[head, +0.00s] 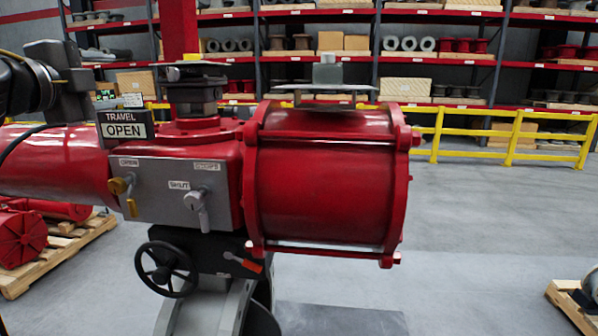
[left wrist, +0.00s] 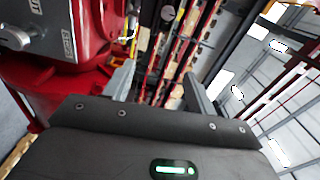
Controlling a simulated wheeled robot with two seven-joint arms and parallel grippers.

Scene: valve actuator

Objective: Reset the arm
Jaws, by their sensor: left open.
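The red valve actuator (head: 325,175) fills the middle of the head view. Its grey control panel (head: 165,190) carries a yellow lever (head: 122,187) and a grey lever (head: 197,200). A black sign (head: 124,131) above the panel reads TRAVEL OPEN. A black handwheel (head: 166,269) and an orange-tipped lever (head: 243,262) sit below. My left gripper (head: 88,92) is at the upper left, above the red cylinder and left of the sign. In the left wrist view its fingers (left wrist: 160,90) are apart with nothing held, and the actuator (left wrist: 95,40) is beside them at upper left. My right gripper is out of view.
Red shelves (head: 450,57) with boxes and parts stand behind a yellow guard rail (head: 470,135). Red parts lie on a wooden pallet (head: 60,255) at left, and another pallet (head: 572,308) is at lower right. Grey floor (head: 490,215) is clear at right.

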